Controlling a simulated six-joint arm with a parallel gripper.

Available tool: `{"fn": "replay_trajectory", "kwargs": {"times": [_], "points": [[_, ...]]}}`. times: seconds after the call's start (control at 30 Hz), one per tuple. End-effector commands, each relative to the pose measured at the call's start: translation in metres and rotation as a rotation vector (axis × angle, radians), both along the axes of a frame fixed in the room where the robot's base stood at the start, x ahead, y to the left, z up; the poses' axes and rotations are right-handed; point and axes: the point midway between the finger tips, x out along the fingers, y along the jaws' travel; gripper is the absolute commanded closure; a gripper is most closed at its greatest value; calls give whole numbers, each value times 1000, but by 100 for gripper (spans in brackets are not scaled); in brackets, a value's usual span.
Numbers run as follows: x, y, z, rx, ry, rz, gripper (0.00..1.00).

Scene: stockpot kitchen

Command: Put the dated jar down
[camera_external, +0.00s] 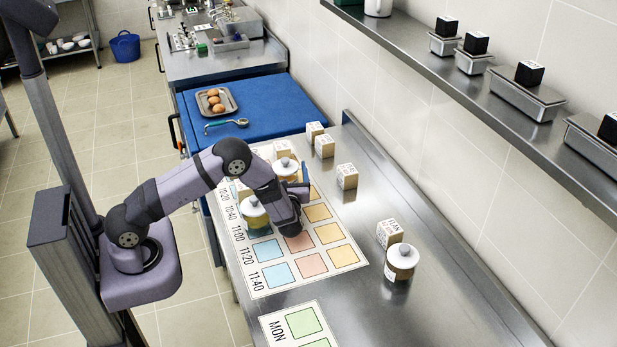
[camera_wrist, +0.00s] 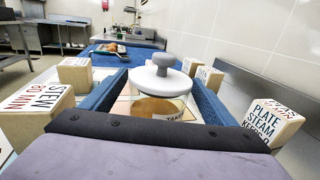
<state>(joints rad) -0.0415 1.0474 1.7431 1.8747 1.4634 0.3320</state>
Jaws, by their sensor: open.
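My gripper (camera_external: 292,192) is low over the timed chart (camera_external: 275,276), with its blue-padded jaws apart. In the wrist view a jar (camera_wrist: 160,80) with a pale grey knobbed lid stands upright between the open jaws; part of its label reads "TAKE". This appears to be the white-lidded jar (camera_external: 285,168) at the chart's far end. A second jar (camera_external: 254,214) with a yellowish body stands on the chart left of my gripper. A third jar (camera_external: 401,262) stands on the bare steel at right. I cannot read which one is dated.
Labelled blocks (camera_external: 347,176) stand along the steel counter; a "STEW 80 MIN" block (camera_wrist: 35,112) and a "PLATE STEAM" block (camera_wrist: 272,124) flank my gripper. A blue board (camera_external: 270,95) holds a tray of eggs (camera_external: 215,101). A MON card (camera_external: 303,328) lies in front. A wall shelf (camera_external: 480,85) overhangs at right.

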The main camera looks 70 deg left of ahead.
Motion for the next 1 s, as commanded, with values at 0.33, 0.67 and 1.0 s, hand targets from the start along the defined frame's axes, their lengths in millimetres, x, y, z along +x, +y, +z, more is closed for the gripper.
{"fn": "replay_trajectory", "kwargs": {"times": [0.33,0.67,1.0], "points": [[0,0,41,-2,1,0,19],[-1,0,53,-1,3,0,19],[-1,0,53,-1,3,0,19]]}}
